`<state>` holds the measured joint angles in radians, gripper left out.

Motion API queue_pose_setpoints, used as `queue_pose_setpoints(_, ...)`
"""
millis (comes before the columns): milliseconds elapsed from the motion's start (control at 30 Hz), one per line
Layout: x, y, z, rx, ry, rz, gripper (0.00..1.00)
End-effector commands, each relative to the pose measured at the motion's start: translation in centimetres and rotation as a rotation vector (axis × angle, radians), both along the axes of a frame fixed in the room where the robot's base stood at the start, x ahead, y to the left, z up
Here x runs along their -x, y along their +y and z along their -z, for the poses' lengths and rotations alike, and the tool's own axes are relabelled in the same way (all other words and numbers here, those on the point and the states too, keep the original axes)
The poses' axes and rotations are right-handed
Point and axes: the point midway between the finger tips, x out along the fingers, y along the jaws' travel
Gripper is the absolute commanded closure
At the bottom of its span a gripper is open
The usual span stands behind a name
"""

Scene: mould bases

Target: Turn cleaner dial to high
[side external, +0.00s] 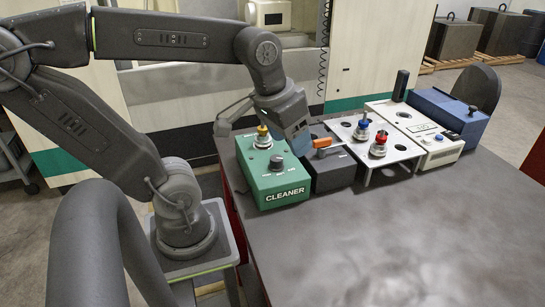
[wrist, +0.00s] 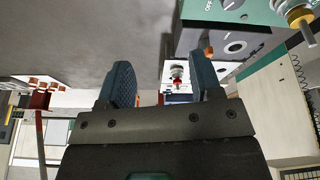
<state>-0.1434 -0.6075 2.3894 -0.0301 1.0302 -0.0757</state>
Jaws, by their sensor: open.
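The green cleaner box (side external: 285,184), lettered CLEANER, sits on the left end of the dark table. Its grey round dial (side external: 277,163) is on the top face, toward the front; its setting is too small to read. My gripper (side external: 298,147) is above the right rear side of the box, beside the dark box, and apart from the dial. In the wrist view my gripper (wrist: 163,82) shows two blue fingers spread wide with nothing held between them. Part of the green box (wrist: 268,17) shows at the upper right there.
A dark box (side external: 333,177) with an orange lever (side external: 322,143) stands right of the cleaner box. A yellow-topped fitting (side external: 262,136) rises behind the dial. Further right are a white stand (side external: 400,148) with blue and red knobs, and a white instrument (side external: 440,154). The table front is clear.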

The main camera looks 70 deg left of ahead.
Motion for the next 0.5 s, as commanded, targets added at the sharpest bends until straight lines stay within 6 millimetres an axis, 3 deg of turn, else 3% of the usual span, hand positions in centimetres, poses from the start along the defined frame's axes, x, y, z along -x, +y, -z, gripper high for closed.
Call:
queue_pose_setpoints(100, -2.0, 4.0, -0.3, 0.1, 0.18, -0.264, 0.41)
queue_pose_setpoints(300, -3.6, 11.0, -0.7, 0.292, 0.44, -0.658, 0.41)
queue_pose_setpoints(500, -3.6, 15.2, -0.7, 0.419, 0.582, -0.863, 0.41)
